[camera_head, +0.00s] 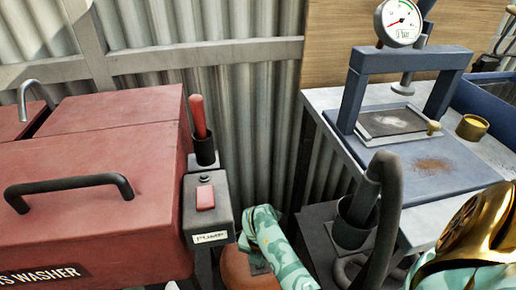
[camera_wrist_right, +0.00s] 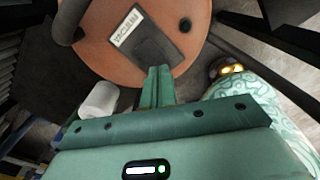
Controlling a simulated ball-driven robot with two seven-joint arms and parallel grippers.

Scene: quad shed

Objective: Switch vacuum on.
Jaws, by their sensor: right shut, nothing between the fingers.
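The vacuum is a round orange drum, seen from above in the right wrist view (camera_wrist_right: 110,60). On its top is a dark plate (camera_wrist_right: 152,50) with a white VACUUM label (camera_wrist_right: 130,32); I cannot make out the switch position. My right gripper (camera_wrist_right: 158,72) is teal, shut and empty, with its fingertips at the plate's near end; I cannot tell whether they touch it. In the head view, the drum (camera_head: 235,270) is partly hidden behind my teal right gripper (camera_head: 268,255). My left gripper is not in view.
On the right are a black hose (camera_head: 385,200) and a bench (camera_head: 330,98) with a blue press frame (camera_head: 410,62). A white roll (camera_wrist_right: 100,100) lies beside the drum.

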